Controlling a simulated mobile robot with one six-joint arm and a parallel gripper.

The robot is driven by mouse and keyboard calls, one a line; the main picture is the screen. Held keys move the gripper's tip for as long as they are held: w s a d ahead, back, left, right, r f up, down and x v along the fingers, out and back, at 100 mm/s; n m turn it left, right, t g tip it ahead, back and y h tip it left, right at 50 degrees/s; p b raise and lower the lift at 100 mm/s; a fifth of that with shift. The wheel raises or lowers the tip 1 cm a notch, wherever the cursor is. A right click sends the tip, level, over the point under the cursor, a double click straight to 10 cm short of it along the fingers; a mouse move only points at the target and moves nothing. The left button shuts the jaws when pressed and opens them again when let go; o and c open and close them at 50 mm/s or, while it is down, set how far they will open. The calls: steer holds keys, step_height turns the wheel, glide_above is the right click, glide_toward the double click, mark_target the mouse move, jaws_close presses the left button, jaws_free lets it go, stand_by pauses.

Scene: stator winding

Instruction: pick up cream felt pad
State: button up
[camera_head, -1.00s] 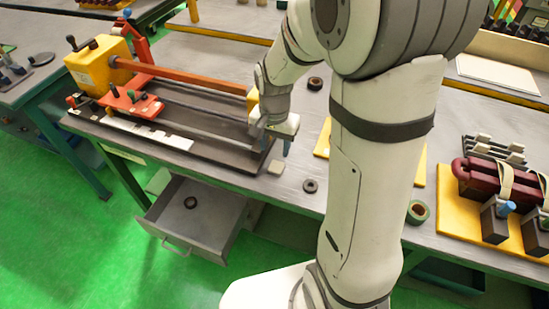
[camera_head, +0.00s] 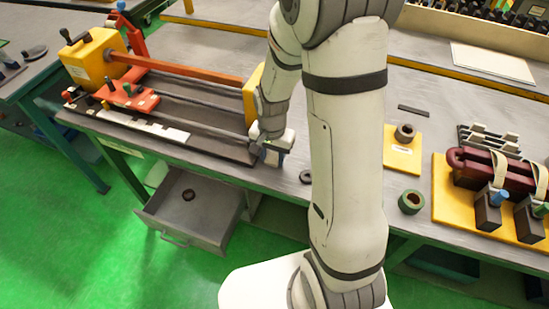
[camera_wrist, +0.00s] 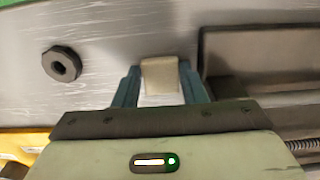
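The cream felt pad (camera_wrist: 160,76) is a small pale block on the grey bench. In the wrist view it lies between the two blue fingers of my gripper (camera_wrist: 160,88), with a finger close along each side. The fingers are apart, and I see no clear grip on the pad. In the head view my gripper (camera_head: 271,153) is low over the bench's front edge, by the right end of the winding fixture. The pad is hidden behind it there.
A dark ring nut (camera_wrist: 62,64) lies left of the pad in the wrist view. The fixture's dark base (camera_head: 215,145) is close beside my gripper. An open drawer (camera_head: 205,218) juts out below. A green ring (camera_head: 411,202) stands farther right.

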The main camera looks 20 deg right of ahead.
steer(key=c, duration=0.5)
steer(key=shift+r, duration=0.1)
